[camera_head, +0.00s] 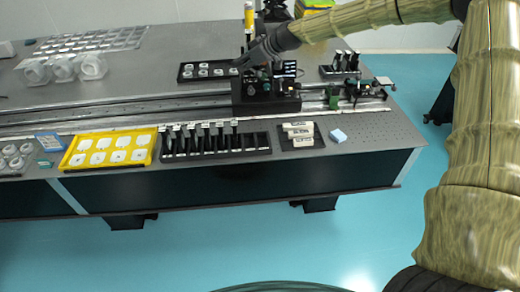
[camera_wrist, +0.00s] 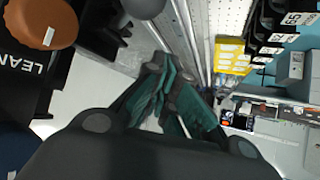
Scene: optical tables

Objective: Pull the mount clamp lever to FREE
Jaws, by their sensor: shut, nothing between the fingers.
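A black mount assembly (camera_head: 266,103) sits across the rail (camera_head: 130,112) on the optical table. My gripper (camera_head: 243,63) is over the back of this assembly, pointing down and left. In the wrist view my gripper (camera_wrist: 172,82) has its teal-padded fingers together with nothing held between them. A black body with partly visible white letters "LEAN" (camera_wrist: 28,66) and a brown round knob (camera_wrist: 42,22) are at the left of the wrist view, apart from the fingers. I cannot make out the clamp lever or a FREE mark in either view.
A black tray of pale parts (camera_head: 208,72) lies just left of my gripper. A yellow tray (camera_head: 80,164) and a black rack (camera_head: 190,156) line the table's front edge. A yellow-topped post (camera_head: 249,16) stands behind the gripper. Bare tabletop (camera_head: 140,85) shows at left.

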